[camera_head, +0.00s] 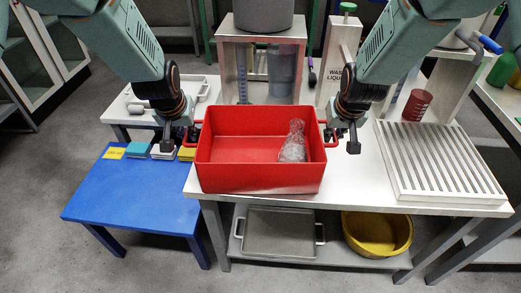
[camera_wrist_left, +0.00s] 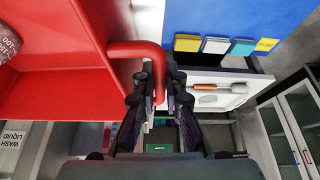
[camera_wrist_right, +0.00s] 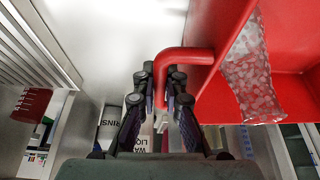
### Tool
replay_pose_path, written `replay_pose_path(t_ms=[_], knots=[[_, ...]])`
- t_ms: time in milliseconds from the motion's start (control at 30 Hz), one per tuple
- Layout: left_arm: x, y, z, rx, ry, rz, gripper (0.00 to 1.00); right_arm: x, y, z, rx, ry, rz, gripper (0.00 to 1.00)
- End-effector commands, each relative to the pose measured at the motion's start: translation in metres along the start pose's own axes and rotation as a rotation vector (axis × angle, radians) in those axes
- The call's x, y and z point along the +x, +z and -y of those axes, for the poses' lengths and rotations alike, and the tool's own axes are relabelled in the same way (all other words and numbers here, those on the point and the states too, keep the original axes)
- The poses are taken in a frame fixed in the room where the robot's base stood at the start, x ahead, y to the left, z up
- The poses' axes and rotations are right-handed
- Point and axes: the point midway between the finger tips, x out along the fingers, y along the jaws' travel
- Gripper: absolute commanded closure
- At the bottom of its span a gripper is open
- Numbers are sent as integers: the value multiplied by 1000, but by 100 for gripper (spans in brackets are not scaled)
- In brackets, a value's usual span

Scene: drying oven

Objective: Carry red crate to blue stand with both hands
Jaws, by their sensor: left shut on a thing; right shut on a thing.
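The red crate (camera_head: 258,178) is at the front of the white table in the head view, with a clear flask of pale pieces (camera_head: 293,146) inside at its right. My left gripper (camera_head: 180,140) is shut on the crate's left handle, which also shows in the left wrist view (camera_wrist_left: 137,49). My right gripper (camera_head: 341,140) is shut on the right handle, also in the right wrist view (camera_wrist_right: 183,55). Whether the crate touches the table is hard to tell. The blue stand (camera_head: 130,205) is lower, at the left of the table.
Yellow, teal and white blocks (camera_head: 162,152) lie along the blue stand's back edge; its front is clear. A slatted rack (camera_head: 440,165) lies right of the crate. A grey tray (camera_head: 278,233) and yellow basin (camera_head: 375,235) sit on the shelf below.

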Motion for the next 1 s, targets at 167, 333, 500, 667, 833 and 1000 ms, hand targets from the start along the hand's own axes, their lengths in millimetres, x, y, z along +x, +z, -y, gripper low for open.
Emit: replay_pose_path(t_ms=[167, 333, 500, 667, 833, 1000], knots=[[0, 0, 0, 0, 0, 0, 100, -1, -1, 0, 0, 0, -2, 100], [-1, -2, 0, 0, 0, -3, 100, -1, -2, 0, 0, 0, -6, 100], [-3, -2, 0, 0, 0, -3, 100, -3, -3, 0, 0, 0, -5, 100], [-9, -4, 0, 0, 0, -2, 100, -9, -6, 0, 0, 0, -5, 100], [-19, -9, 0, 0, 0, -2, 100, -19, -10, 0, 0, 0, -5, 100], [-31, -13, 0, 0, 0, -2, 100, -31, -15, 0, 0, 0, -5, 100]])
